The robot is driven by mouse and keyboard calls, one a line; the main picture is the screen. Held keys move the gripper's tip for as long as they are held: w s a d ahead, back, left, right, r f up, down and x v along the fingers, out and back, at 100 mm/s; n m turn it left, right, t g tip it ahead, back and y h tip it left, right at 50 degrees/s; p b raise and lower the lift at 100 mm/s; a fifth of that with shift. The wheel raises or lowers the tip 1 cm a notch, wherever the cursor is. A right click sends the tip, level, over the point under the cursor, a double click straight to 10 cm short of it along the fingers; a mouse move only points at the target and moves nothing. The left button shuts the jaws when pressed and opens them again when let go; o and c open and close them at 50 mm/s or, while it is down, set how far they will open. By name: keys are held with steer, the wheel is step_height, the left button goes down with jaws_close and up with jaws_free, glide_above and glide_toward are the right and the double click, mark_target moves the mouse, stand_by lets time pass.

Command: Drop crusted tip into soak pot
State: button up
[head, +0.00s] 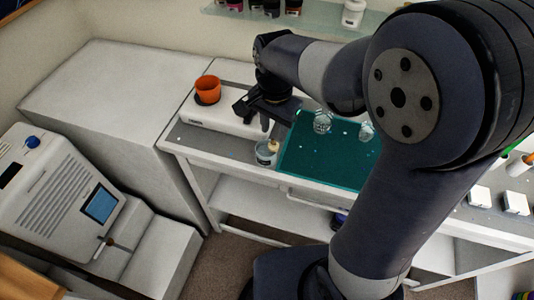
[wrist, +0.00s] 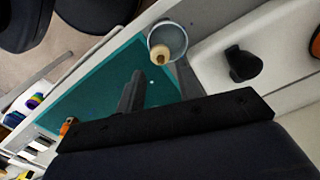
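A small clear pot (head: 264,158) stands at the front left of the workbench, left of the teal mat. It also shows at the top middle of the wrist view (wrist: 152,36). A tan, blunt tip (wrist: 163,54) is in the pot; its lower part is hard to see. My gripper (head: 264,124) is just above and behind the pot in the head view. In the wrist view, its two dark fingers (wrist: 158,88) stand apart, with nothing visible between them. The pot and tip lie beyond the fingers and look clear of them.
The teal mat (head: 318,158) holds two clear cups (head: 322,122) (head: 366,131) near its back edge. A white device (head: 222,114) stands at the back left, with an orange cup (head: 208,86) on its dark plate. The bench's front edge is close to the pot.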

steer(key=o, duration=0.3)
step_height(320, 180, up, 11)
stand_by(0.5)
steer(key=shift+f, duration=0.1)
step_height(320, 180, down, 10)
steer(key=shift+f, duration=0.1)
steer(key=shift+p, duration=0.45)
step_height(320, 180, up, 5)
steer(key=p, duration=0.4)
